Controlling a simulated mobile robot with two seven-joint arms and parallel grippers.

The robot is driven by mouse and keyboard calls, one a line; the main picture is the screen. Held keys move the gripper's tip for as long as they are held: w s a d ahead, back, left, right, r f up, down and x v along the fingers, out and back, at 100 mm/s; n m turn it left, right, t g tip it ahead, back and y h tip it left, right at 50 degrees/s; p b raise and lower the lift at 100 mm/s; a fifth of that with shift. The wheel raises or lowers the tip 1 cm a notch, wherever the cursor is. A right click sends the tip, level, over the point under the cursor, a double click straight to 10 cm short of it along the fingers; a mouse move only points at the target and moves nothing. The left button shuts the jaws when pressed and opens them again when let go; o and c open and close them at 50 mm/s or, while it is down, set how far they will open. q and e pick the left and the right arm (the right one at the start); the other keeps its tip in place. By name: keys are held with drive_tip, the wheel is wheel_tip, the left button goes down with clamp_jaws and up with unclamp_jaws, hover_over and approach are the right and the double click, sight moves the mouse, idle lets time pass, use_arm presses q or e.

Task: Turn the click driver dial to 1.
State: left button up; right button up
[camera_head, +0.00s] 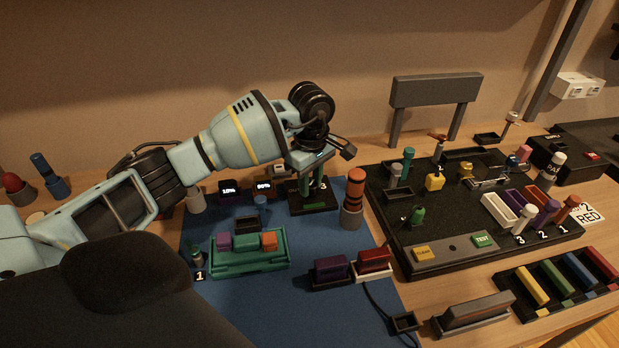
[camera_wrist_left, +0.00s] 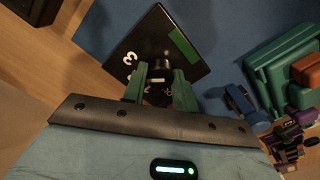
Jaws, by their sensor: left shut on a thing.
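The click driver dial has a square black base (camera_head: 325,207) with a white 3 at its right corner, on the back edge of the blue mat. In the left wrist view the base (camera_wrist_left: 155,38) shows tilted, with a white 3 at its left, another partly covered mark and a green strip. My left gripper (camera_head: 313,190) comes down over the dial from above. In the left wrist view its green fingers (camera_wrist_left: 158,88) are shut on the dial's knob, which is mostly hidden between them. The dial's pointer direction cannot be read. My right gripper is not in view.
Right of the dial stands an orange-topped cylinder (camera_head: 353,198). Left of it are small displays (camera_head: 263,186) and a green tray (camera_head: 230,265) with coloured blocks. A black board (camera_head: 465,225) with pegs fills the right. Blue mat (camera_head: 290,315) is bare in front.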

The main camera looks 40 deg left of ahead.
use_arm(q)
drive_tip(key=n+p, duration=0.1)
drive_tip(key=n, duration=0.2)
drive_tip(key=shift+r+n, duration=0.15)
drive_tip(key=shift+n, duration=0.25)
drive_tip(key=n+p, duration=0.2)
drive_tip(key=n, duration=0.1)
drive_tip(key=shift+n, duration=0.3)
drive_tip(key=shift+n+p, duration=0.45)
drive_tip(key=shift+n, duration=0.65)
drive_tip(key=shift+n+p, duration=0.35)
drive_tip(key=shift+n, duration=0.65)
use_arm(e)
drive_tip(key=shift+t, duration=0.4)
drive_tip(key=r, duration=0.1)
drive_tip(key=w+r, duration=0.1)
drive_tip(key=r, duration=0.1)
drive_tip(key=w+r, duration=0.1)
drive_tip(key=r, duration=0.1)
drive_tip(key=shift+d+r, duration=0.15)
use_arm(q)
drive_tip(key=shift+n, duration=0.3)
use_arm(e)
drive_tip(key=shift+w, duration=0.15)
use_arm(q)
drive_tip(key=o, duration=1)
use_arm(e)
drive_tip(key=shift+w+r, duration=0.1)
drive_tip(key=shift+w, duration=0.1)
